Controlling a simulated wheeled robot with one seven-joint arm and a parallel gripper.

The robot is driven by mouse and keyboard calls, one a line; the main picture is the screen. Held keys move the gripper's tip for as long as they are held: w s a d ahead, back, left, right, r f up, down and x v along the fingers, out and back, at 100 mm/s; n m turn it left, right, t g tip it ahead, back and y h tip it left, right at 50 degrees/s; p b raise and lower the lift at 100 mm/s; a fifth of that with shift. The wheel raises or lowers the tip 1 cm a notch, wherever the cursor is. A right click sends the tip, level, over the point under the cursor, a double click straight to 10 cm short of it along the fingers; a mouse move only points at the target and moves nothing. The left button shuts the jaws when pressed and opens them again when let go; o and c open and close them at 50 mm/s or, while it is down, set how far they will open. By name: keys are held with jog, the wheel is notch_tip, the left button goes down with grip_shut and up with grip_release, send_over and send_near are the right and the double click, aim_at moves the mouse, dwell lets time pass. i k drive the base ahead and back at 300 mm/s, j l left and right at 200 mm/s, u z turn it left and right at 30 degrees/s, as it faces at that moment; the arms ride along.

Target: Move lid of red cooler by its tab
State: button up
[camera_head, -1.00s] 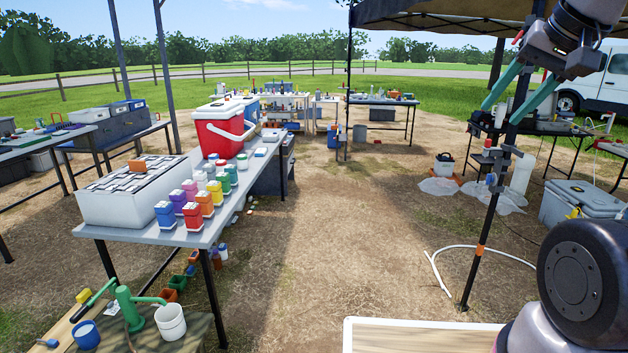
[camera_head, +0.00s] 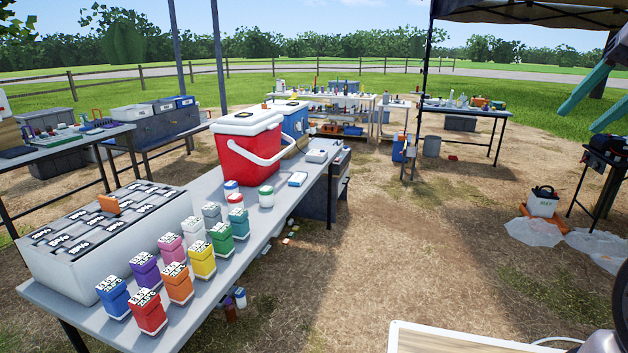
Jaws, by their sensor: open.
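The red cooler (camera_head: 246,157) stands upright on the long grey table left of centre, towards its far end. Its white lid (camera_head: 247,122) sits on top, and a white handle hangs across its front right side. A tab on the lid is too small to make out. My gripper (camera_head: 592,100) shows only in part at the upper right edge, with two teal fingers apart and nothing seen between them. It is far to the right of the cooler in the picture.
A white box of labelled packs (camera_head: 110,240) and several coloured bottles (camera_head: 180,283) fill the near end of the grey table (camera_head: 225,190). A blue cooler (camera_head: 294,118) stands behind the red one. A canopy post (camera_head: 424,75) stands beyond.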

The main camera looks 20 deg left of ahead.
aim_at(257, 120)
jog(key=i+u, duration=0.45)
jog(key=i+l+u, duration=0.1)
jog(key=i+u, duration=0.35)
jog(key=i, duration=0.15)
jog(key=i+l+u, duration=0.3)
jog(key=i+u, duration=0.2)
jog(key=i+l+u, duration=0.1)
jog(key=i+u, duration=0.15)
jog(key=i+l+u, duration=0.45)
jog(key=l, duration=0.15)
jog(key=i+l+u, duration=0.15)
jog(key=l, duration=0.15)
jog(key=l+u, duration=0.2)
jog(key=i+l, duration=0.05)
jog(key=l, duration=0.05)
